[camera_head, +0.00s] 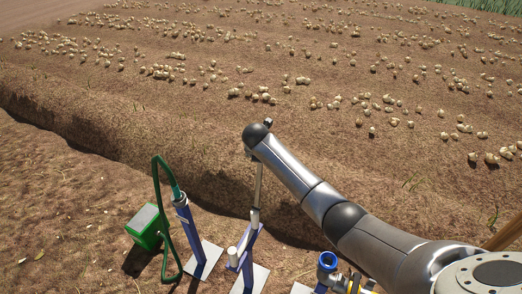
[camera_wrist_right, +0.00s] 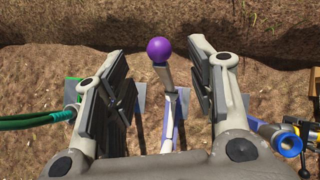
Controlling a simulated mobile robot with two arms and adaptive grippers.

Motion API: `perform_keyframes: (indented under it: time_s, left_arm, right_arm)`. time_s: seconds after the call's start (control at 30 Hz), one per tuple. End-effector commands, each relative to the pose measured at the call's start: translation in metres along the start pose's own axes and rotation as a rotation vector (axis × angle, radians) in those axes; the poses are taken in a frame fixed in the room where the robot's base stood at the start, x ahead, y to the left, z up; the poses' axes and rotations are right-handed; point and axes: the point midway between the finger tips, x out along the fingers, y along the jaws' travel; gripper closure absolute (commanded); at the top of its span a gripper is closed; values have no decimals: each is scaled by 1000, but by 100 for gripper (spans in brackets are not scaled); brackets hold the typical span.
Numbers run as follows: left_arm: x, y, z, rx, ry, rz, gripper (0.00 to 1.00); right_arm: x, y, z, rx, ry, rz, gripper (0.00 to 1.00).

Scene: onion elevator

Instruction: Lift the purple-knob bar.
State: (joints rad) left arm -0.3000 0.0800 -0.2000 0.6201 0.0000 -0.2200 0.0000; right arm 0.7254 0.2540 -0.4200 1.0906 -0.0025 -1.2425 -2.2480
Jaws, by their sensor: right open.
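The purple knob (camera_wrist_right: 158,49) shows in the right wrist view, at the top of a short grey bar (camera_wrist_right: 168,76). My right gripper (camera_wrist_right: 157,57) is open, with one finger on each side of the knob and bar in that view; neither finger appears to touch them. In the head view the light bar (camera_head: 258,186) rises, slightly tilted, from a blue-and-white stand (camera_head: 243,258) to just below the end of my right arm. The knob and the right fingers cannot be made out there. My left gripper is in neither view.
Left of the bar stand are a blue post (camera_head: 187,225) with a green hose (camera_head: 159,205) and a green box (camera_head: 146,227). A blue pipe fitting (camera_head: 327,264) stands to its right. A soil ridge (camera_head: 200,165) and rows of onions (camera_head: 262,96) lie beyond.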

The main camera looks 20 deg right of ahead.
Motion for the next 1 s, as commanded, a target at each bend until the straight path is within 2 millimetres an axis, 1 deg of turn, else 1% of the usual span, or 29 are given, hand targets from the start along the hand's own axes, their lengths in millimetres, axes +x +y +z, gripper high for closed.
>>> perform_keyframes:
  time_s: [0.1,0.2,0.4,0.87,0.97,1.0]
  left_arm:
    - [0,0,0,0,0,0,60]
    - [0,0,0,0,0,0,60]
    - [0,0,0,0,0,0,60]
    - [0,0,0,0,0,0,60]
    - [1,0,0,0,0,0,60]
    - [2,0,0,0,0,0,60]
  right_arm:
    - [-14,0,0,-1,-2,2,49]
    - [-23,0,0,-1,-1,1,49]
    - [-31,0,0,0,0,0,49]
    - [-31,0,0,1,0,0,49]
    - [-22,-2,-11,29,13,0,49]
    - [-14,-5,-22,58,24,-1,49]
